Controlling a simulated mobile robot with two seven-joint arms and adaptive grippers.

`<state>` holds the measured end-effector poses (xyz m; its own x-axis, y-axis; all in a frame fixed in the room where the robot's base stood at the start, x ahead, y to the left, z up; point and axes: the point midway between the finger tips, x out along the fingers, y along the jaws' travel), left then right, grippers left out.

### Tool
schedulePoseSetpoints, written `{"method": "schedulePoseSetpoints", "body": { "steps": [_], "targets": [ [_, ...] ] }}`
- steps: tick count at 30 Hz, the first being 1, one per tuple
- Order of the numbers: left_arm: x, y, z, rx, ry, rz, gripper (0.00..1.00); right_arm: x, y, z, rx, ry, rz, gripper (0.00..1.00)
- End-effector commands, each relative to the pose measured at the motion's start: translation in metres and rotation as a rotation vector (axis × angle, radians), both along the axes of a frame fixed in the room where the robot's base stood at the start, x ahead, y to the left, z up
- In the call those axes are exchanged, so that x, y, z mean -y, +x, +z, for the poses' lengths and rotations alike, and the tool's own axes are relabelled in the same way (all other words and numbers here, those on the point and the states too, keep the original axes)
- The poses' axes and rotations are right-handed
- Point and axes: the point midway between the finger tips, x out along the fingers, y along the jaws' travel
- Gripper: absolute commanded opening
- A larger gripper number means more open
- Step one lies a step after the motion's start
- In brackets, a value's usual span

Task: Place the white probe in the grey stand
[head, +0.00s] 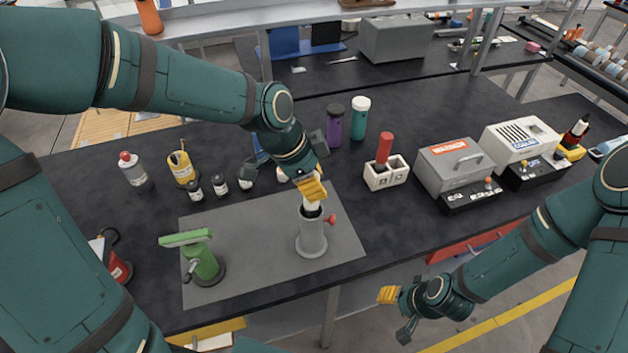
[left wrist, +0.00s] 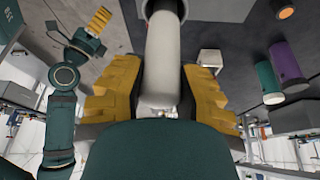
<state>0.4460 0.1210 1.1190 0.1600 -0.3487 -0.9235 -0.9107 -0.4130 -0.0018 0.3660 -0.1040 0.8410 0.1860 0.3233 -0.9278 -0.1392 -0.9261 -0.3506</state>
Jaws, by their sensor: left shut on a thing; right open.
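The grey stand (head: 312,240) is an upright cylinder on a round base, with a red knob on its side, on the grey mat (head: 250,265). My left gripper (head: 312,190) is directly above the stand. It is shut on the white probe (head: 311,209), whose lower end is at the stand's dark top opening. I cannot tell how deep it sits. In the left wrist view the white probe (left wrist: 163,70) lies between the yellow fingers of my left gripper (left wrist: 160,95). My right gripper (head: 396,312) is open and empty, off the table's front edge.
A green stand (head: 205,262) is left on the mat. A white block with a red cylinder (head: 385,150) stands right of the mat. Purple (head: 334,124) and green (head: 360,117) bottles stand behind. Small bottles are at left, instrument boxes (head: 453,165) at right. The mat's middle is clear.

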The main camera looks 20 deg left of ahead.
Motion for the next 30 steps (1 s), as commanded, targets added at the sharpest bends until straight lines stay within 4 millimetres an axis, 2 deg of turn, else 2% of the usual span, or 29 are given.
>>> {"method": "schedulePoseSetpoints", "body": {
  "steps": [5,6,7,20,23,30],
  "targets": [
    [0.0,0.0,-0.004,0.0,0.0,0.0,0.0,0.0,0.0,-0.004,0.0,0.0,0.0,0.47],
    [0.0,0.0,-0.003,0.0,0.0,0.0,0.44,0.0,0.0,-0.003,0.0,-0.001,0.0,0.47],
    [0.0,0.0,-0.003,0.0,0.0,0.0,0.54,0.0,0.0,-0.003,0.0,-0.001,0.0,0.47],
    [0.0,0.0,0.003,0.0,0.0,0.001,0.55,0.0,0.0,0.002,0.0,0.0,0.0,0.47],
    [-0.006,-0.002,0.016,0.004,0.0,0.002,0.55,0.0,0.0,0.003,0.0,0.001,0.0,0.47],
    [-0.023,-0.01,0.062,0.006,-0.001,0.003,0.55,0.0,0.0,0.01,0.0,0.002,0.0,0.47]
  ]
}}
